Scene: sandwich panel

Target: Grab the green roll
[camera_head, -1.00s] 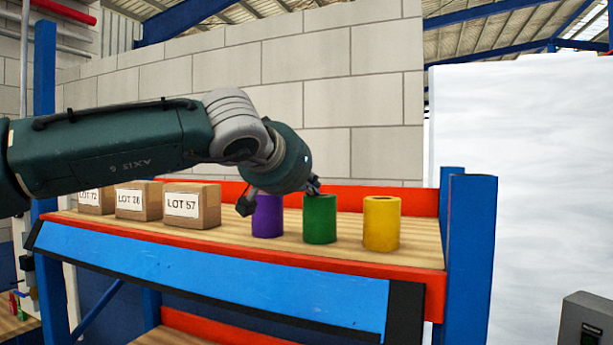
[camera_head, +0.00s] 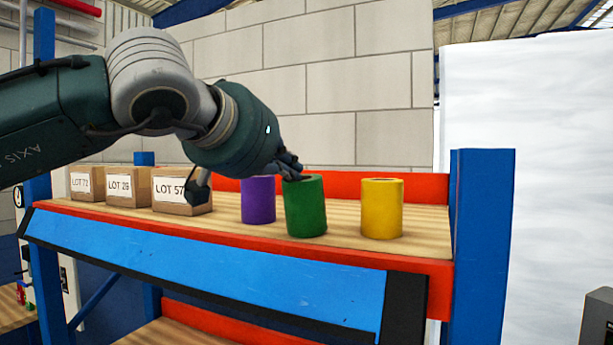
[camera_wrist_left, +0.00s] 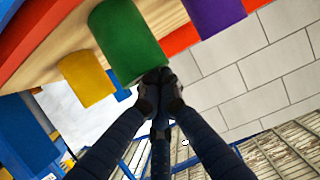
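The green roll (camera_head: 306,207) stands slightly tilted on the wooden shelf top (camera_head: 335,222), between the purple roll (camera_head: 258,200) and the yellow roll (camera_head: 382,209). My left gripper (camera_head: 291,170) reaches in from the left, with its fingers at the green roll's top rim. In the left wrist view, the left gripper's fingers (camera_wrist_left: 160,85) are drawn together at the rim of the green roll (camera_wrist_left: 128,40) and look shut on it. Whether its base is clear of the shelf I cannot tell. My right gripper is out of view.
Several boxes with lot labels stand on the left, the nearest being the LOT 57 box (camera_head: 181,191). A red back board (camera_head: 340,188) runs behind the rolls. A blue post (camera_head: 481,240) bounds the shelf on the right. Gaps separate the rolls.

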